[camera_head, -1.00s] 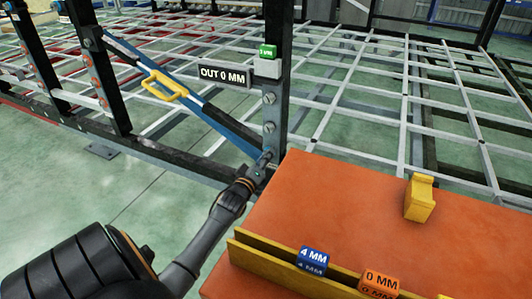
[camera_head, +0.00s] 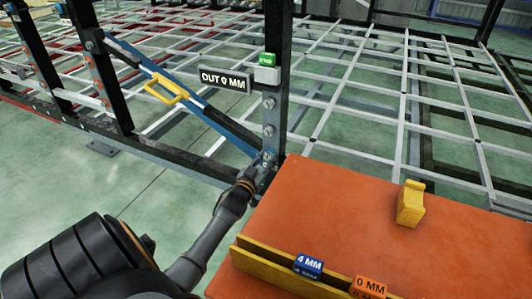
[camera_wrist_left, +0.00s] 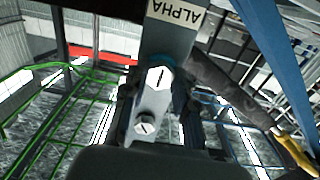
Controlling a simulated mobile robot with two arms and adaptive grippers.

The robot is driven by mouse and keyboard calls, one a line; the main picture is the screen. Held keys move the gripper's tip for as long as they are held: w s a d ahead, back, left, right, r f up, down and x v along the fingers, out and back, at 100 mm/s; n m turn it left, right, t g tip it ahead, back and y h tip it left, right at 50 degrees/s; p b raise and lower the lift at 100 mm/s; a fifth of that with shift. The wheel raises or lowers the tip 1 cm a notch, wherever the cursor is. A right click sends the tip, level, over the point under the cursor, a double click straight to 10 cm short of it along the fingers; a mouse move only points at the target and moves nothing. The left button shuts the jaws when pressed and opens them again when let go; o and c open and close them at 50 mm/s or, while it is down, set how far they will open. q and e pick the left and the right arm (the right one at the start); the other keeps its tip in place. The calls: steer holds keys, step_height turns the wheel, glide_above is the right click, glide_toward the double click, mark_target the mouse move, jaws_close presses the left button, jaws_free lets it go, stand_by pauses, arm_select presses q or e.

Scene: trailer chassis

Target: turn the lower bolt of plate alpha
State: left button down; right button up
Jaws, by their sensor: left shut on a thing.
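Plate alpha shows in the left wrist view as a grey plate with an upside-down ALPHA label (camera_wrist_left: 175,22). Two pale marked bolt heads show below the label, an upper-in-picture one (camera_wrist_left: 159,78) and a nearer one (camera_wrist_left: 145,127). In the head view my left gripper (camera_head: 262,165) is at the foot of the dark post (camera_head: 275,60), against its lower bolt area. Its dark fingers flank the plate in the wrist view, and it is shut on what seems to be the lower bolt. The exact contact is hidden. My right gripper is not in view.
An orange table (camera_head: 330,215) stands close right of the gripper, with a yellow block (camera_head: 411,204), a yellow rail (camera_head: 275,272) and 4 MM (camera_head: 309,265) and 0 MM (camera_head: 369,287) blocks. A blue brace with a yellow handle (camera_head: 165,88) runs down to the post. A sign (camera_head: 224,79) reads OUT 0 MM.

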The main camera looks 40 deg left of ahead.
arm_select(q)
steer(key=m, duration=0.3)
steer(key=shift+s+d+f+m, duration=0.1)
steer(key=shift+s+f+m, duration=0.05)
steer(key=shift+f+m, duration=0.2)
steer(key=m, duration=0.3)
steer(key=shift+m, duration=1.75)
steer(key=shift+f+m, duration=0.1)
steer(key=shift+m, duration=0.3)
steer(key=shift+m+b, duration=0.35)
steer(key=shift+m, duration=0.55)
steer(key=m+b, duration=0.2)
steer(key=m, duration=0.3)
steer(key=m+b, duration=0.2)
steer(key=m, duration=0.4)
steer(key=shift+m, duration=1.6)
steer(key=shift+m+b, duration=0.35)
steer(key=shift+m, duration=0.75)
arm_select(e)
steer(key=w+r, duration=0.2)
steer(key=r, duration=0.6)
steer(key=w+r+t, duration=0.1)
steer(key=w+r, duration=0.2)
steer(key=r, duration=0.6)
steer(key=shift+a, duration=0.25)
